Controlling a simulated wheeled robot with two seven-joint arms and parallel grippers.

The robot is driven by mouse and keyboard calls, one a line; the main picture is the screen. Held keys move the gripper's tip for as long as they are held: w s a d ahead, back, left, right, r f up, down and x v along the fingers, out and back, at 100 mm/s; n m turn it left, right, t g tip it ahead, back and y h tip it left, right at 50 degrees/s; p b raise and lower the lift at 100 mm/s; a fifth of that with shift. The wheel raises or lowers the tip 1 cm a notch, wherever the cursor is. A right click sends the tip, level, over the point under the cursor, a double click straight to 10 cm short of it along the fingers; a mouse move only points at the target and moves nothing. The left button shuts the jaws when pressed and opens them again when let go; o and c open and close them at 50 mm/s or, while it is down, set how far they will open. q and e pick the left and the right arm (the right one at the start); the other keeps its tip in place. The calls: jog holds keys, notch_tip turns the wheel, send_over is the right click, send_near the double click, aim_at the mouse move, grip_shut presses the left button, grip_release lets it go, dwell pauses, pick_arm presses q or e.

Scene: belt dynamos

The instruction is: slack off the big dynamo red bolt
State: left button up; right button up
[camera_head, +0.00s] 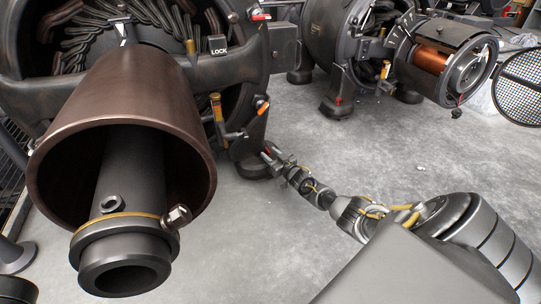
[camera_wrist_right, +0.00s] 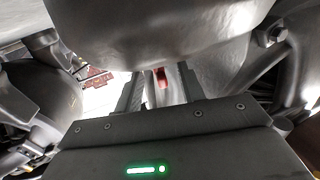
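The big dynamo (camera_head: 130,95) fills the left of the head view, with a brown drum and dark shaft facing me. My right gripper (camera_head: 272,154) reaches low to its right side, beside the dynamo's foot. A small red bolt (camera_wrist_right: 162,77) shows between its two fingers (camera_wrist_right: 160,92) in the right wrist view, under a large grey casting. The fingers stand apart, with gaps beside the red part; I cannot tell whether either touches it. In the head view, the tips partly hide this spot. My left gripper is not in view.
A second dynamo (camera_head: 440,62) with a copper winding stands at the back right. An orange-tipped part (camera_head: 262,104) and a yellow-capped part (camera_head: 216,106) sit above my right gripper. Grey floor (camera_head: 270,230) is open between the big dynamo and my right arm.

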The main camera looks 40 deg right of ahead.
jog(key=shift+s+r+p, duration=0.1)
jog(key=shift+s+p, duration=0.4)
jog(key=s+p, duration=0.6)
jog(key=s, duration=0.4)
jog(key=shift+a, duration=0.25)
jog(key=shift+w, duration=0.1)
